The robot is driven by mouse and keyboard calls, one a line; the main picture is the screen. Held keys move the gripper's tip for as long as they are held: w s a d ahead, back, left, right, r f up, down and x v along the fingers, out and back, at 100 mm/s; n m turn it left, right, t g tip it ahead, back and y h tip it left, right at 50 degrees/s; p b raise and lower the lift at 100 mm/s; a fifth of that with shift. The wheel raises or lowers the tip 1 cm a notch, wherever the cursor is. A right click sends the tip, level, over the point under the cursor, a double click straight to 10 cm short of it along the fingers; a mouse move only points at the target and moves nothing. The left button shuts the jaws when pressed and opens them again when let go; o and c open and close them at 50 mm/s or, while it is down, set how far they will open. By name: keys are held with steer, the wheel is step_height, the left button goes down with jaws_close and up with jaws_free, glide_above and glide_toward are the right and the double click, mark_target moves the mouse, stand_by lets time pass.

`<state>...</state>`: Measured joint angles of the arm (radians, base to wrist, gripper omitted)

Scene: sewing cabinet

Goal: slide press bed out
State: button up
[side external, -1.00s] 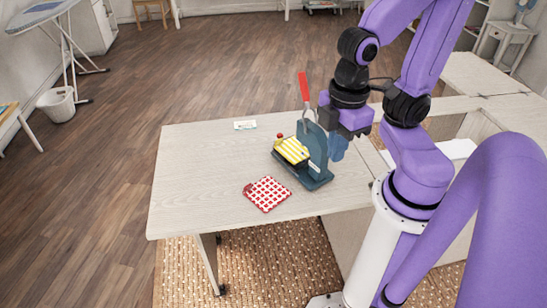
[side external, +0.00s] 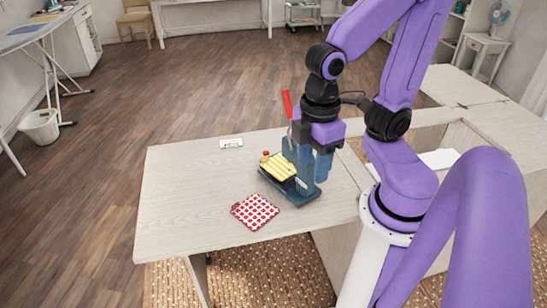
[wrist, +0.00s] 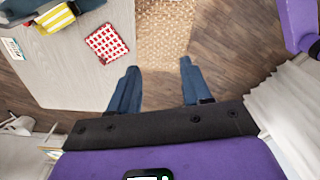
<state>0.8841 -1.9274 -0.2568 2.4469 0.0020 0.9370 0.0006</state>
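The press (side external: 304,186) is a dark blue-grey stand with a red lever handle (side external: 287,104), upright on the pale wooden table. Its bed (side external: 280,168) carries a yellow-and-white striped cloth and juts to the left, with a small red knob (side external: 265,155) at its far end. My gripper (side external: 324,168) points down at the right side of the press and partly hides its upright and lever. In the wrist view my gripper (wrist: 155,88) has its two blue fingers wide apart with nothing between them. The striped cloth (wrist: 54,17) shows there at the upper left, away from the fingers.
A red-and-white checked cloth (side external: 255,211) lies on the table (side external: 183,205) in front of the press. A small white card (side external: 231,143) lies behind it. The table's left part is clear. More cabinet surface (side external: 500,115) stands on the right.

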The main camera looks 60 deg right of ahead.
steer(key=w+d+m+g+h, duration=0.15)
steer(key=w+m, duration=0.25)
steer(key=w, duration=0.8)
steer(key=w+d+m+g+y, duration=0.15)
steer(key=w+m, duration=0.25)
steer(key=w, duration=0.8)
steer(key=w+d+f+m, duration=0.4)
steer(key=w+d, duration=0.4)
steer(key=d, duration=0.4)
steer(key=m+g+y, duration=0.1)
steer(key=m, duration=0.3)
glide_toward(266, 151)
steer(key=x, duration=0.8)
steer(key=shift+s+a+f, duration=0.1)
steer(key=shift+a, duration=0.05)
